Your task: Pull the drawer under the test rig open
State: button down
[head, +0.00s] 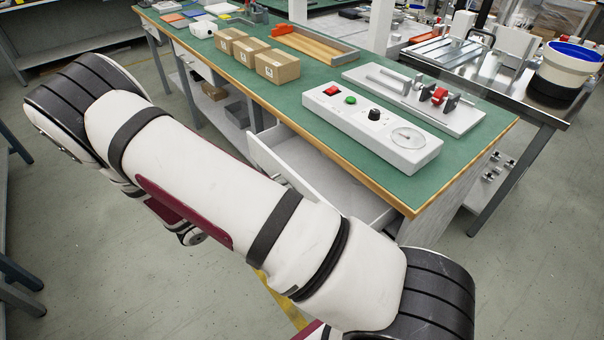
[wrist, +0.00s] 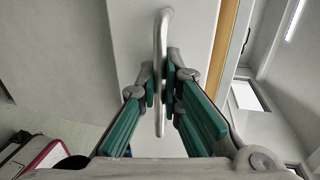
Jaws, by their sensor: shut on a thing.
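The white drawer (head: 318,172) under the green-topped bench is partly open, with its empty-looking inside showing in the head view. My arm hides part of its front. In the wrist view, the pale drawer front (wrist: 130,45) stands ahead with a metal bar handle (wrist: 161,35). My gripper (wrist: 162,88) has its green-padded fingers on both sides of the handle, shut on it. My gripper is hidden behind my arm in the head view. The test rig's white control box (head: 385,140) sits on the bench above the drawer, with a red switch, green button, black knob and gauge.
The green bench top (head: 310,95) carries several cardboard boxes (head: 277,66), a wooden tray (head: 316,45) and a clamp fixture (head: 425,97). A metal table with a white-and-blue bowl (head: 568,67) stands at the right. The grey floor (head: 110,265) left of my arm is clear.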

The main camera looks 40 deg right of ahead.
jog(key=f+v, duration=0.2)
jog(key=v, duration=0.7)
jog(key=a+f+v, duration=0.1)
jog(key=f+v, duration=0.1)
jog(key=v, duration=0.8)
jog(key=shift+b, duration=0.4)
jog(key=shift+d, duration=0.15)
jog(key=c, duration=1.7)
grip_release()
jog(key=v, duration=1.2)
jog(key=shift+w, duration=0.1)
